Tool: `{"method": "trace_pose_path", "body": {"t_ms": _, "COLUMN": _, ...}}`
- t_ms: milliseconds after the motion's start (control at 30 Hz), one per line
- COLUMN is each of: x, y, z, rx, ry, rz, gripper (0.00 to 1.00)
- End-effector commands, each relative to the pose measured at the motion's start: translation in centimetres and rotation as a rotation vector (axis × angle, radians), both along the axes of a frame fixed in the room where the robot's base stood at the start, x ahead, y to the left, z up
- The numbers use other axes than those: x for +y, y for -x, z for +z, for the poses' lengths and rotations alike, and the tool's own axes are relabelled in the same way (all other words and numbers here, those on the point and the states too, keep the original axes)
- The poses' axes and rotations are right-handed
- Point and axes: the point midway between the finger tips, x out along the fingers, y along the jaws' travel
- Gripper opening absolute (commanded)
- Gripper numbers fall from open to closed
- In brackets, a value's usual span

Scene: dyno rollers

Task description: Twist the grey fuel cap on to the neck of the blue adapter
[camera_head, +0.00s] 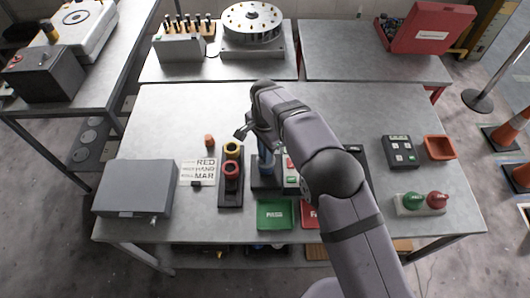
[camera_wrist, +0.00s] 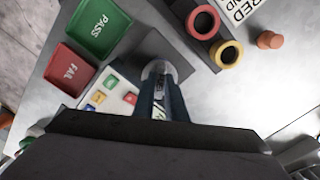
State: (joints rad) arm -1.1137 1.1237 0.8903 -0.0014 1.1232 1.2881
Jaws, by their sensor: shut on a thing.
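The blue adapter (camera_head: 265,166) stands upright on a dark base near the middle of the table, in the head view. My gripper (camera_head: 263,150) points down directly over it, its fingers at the adapter's top. In the wrist view my gripper (camera_wrist: 160,84) is shut, with its narrow fingers close together. A pale grey round part, seemingly the fuel cap (camera_wrist: 158,67), shows at the fingertips. My fingers and wrist hide most of the cap and the neck, so I cannot tell whether the cap touches the neck or sits level.
A dark stand with a yellow ring (camera_head: 232,148) and a red ring (camera_head: 231,168) is close on the left. A green PASS tray (camera_head: 275,214) and a red FAIL tray (camera_head: 309,215) lie in front. A grey box (camera_head: 135,188) sits further left.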

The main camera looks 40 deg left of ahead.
Motion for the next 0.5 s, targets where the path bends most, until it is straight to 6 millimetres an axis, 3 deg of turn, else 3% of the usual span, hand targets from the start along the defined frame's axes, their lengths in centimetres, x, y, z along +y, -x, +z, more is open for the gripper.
{"method": "trace_pose_path", "body": {"t_ms": 33, "x": -0.47, "y": 0.26, "z": -0.90, "rx": 0.009, "ry": 0.016, "rz": 0.000, "gripper": 0.00}}
{"method": "trace_pose_path", "body": {"t_ms": 333, "x": -0.48, "y": 0.27, "z": -0.91, "rx": 0.009, "ry": 0.017, "rz": -0.004, "gripper": 0.00}}
{"method": "trace_pose_path", "body": {"t_ms": 500, "x": -0.51, "y": 0.29, "z": -0.93, "rx": 0.009, "ry": 0.011, "rz": -0.096, "gripper": 0.00}}
